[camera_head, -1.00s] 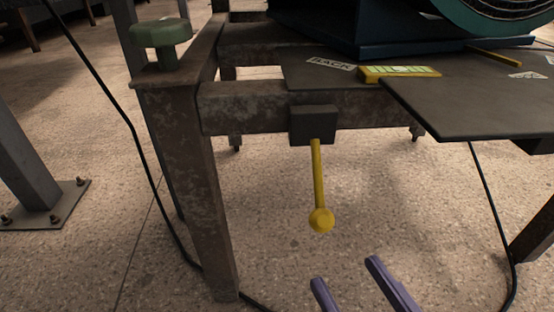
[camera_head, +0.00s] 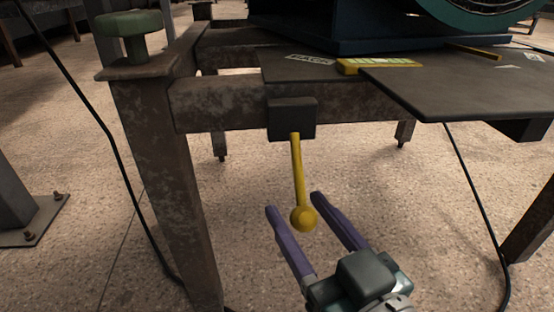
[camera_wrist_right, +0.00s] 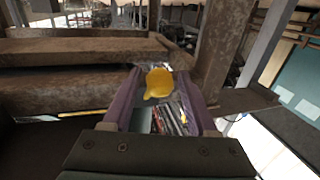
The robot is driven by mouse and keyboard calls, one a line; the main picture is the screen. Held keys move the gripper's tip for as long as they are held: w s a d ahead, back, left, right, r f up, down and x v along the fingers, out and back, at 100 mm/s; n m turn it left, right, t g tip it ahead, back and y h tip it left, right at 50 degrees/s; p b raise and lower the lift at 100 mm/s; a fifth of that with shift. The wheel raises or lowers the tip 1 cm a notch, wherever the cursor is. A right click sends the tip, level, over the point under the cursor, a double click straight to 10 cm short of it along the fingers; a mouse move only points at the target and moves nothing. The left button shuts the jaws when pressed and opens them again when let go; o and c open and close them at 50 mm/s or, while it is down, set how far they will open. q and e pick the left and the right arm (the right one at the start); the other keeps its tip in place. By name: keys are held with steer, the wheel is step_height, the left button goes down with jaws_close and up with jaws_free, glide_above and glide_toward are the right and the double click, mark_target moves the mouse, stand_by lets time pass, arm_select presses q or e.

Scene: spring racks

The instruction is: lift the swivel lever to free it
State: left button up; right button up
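The swivel lever (camera_head: 298,168) is a yellow rod with a round knob (camera_head: 303,219) at its lower end. It hangs down, slightly tilted, from a dark block (camera_head: 292,119) on the rusty frame's crossbar. My right gripper (camera_head: 293,203) is open, with its purple fingers on either side of the knob. In the right wrist view the yellow knob (camera_wrist_right: 159,83) shows between the two purple fingers. I cannot tell whether either finger touches it. My left gripper is not in view.
The rusty frame's leg (camera_head: 165,190) stands left of the lever, with a green knob (camera_head: 129,29) on top. A dark plate (camera_head: 465,92) juts out at the right above the lever. Black cables run at both sides. The floor below is clear.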

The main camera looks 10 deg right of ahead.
jaws_close()
stand_by(1.2)
